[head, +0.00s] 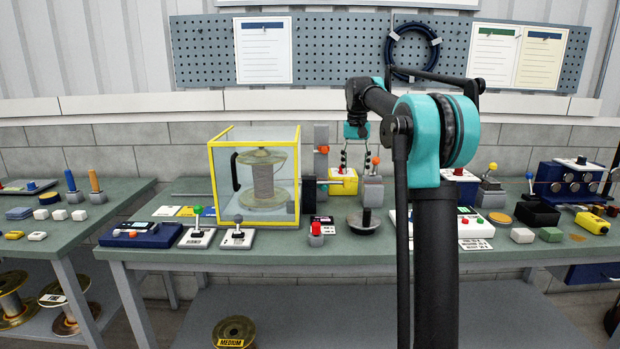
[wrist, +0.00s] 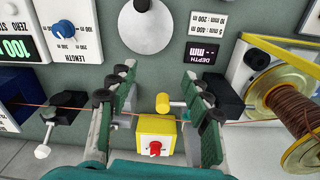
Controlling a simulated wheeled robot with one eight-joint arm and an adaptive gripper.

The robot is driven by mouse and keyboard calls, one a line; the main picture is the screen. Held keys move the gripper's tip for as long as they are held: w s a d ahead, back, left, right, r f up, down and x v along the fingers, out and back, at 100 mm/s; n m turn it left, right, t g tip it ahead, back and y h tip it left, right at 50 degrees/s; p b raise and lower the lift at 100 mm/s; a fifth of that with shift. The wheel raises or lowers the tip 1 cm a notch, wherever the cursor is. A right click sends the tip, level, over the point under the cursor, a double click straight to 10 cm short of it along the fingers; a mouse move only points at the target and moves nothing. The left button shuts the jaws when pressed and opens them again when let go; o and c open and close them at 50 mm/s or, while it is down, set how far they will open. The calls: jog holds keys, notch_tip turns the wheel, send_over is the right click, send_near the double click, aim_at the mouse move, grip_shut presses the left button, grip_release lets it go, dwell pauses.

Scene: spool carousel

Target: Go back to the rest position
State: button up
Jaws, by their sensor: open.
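My gripper (head: 356,153) hangs pointing down over the back middle of the green workbench, at the end of my bent arm. In the wrist view its two dark green fingers (wrist: 158,82) are spread apart with nothing between the tips. A small yellow block with a red button (wrist: 155,138) shows between the fingers, lower in that picture, with a yellow round-ended part (wrist: 162,103) beside it. In the head view the yellow block (head: 343,183) sits below the gripper. Whether a finger touches it cannot be told.
A clear yellow-edged case (head: 227,195) with a spool stands left of the gripper. In the wrist view a thin orange wire (wrist: 88,109) crosses near the fingers, and a spool of brown wire (wrist: 285,95) stands at right.

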jog(key=s+d+f+t, duration=0.1)
jog(key=s+f, duration=0.9)
jog(key=s, duration=0.3)
jog(key=s+d+f+n+t, duration=0.1)
jog(key=s+f, duration=0.9)
jog(key=s, duration=0.3)
jog(key=s+d+f+t, duration=0.1)
jog(key=s+f, duration=0.9)
jog(key=s, duration=0.3)
jog(key=shift+s+d+f+n+t, duration=0.15)
jog(key=shift+s+d+n+t, duration=0.1)
jog(key=shift+d+n+t, duration=0.15)
jog(key=shift+c, duration=0.2)
